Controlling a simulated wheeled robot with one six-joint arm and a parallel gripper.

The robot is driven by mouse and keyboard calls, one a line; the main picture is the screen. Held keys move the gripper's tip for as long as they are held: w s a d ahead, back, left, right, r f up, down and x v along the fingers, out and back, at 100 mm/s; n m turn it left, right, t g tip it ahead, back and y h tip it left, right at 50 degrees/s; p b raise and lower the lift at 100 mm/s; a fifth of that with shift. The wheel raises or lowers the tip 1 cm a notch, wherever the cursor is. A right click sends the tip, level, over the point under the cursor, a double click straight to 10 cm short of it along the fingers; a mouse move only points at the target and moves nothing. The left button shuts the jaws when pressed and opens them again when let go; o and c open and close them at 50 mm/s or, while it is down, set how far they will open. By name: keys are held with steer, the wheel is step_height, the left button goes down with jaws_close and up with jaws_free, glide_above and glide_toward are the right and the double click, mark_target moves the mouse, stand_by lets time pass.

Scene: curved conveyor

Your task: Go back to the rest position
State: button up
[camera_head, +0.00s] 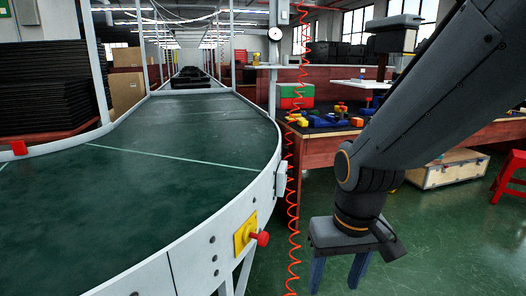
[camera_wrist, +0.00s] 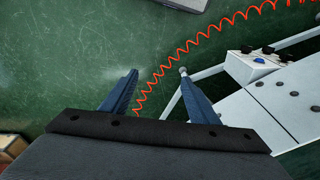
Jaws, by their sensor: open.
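My gripper (camera_head: 338,274) hangs at the end of my dark arm on the right of the head view, pointing down beside the curved conveyor. Its two blue fingers are spread apart with nothing between them. In the wrist view my gripper (camera_wrist: 160,88) is also open and empty, with the green floor below it. The conveyor (camera_head: 190,150) has a dark green belt with a white frame, and no object lies on its near part.
A coiled red hose (camera_head: 293,190) hangs between the conveyor and my gripper; it also shows in the wrist view (camera_wrist: 205,42). A red button on a yellow box (camera_head: 245,236) juts from the conveyor side. A bench (camera_head: 318,150) with colored parts and a wooden crate (camera_head: 447,170) stand behind.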

steer(key=s+a+r+n+g+p, duration=0.1)
steer(key=s+a+r, duration=0.2)
steer(key=s+r, duration=0.15)
steer(key=d+r+m+p, duration=0.2)
steer(key=d+r+p, duration=0.5)
steer(key=p, duration=0.8)
steer(key=shift+s+d+r+h, duration=0.3)
steer(key=shift+s+d, duration=0.1)
steer(key=shift+d, duration=0.2)
steer(key=shift+d+f, duration=0.1)
steer(key=shift+d, duration=0.05)
steer(key=shift+c, duration=0.3)
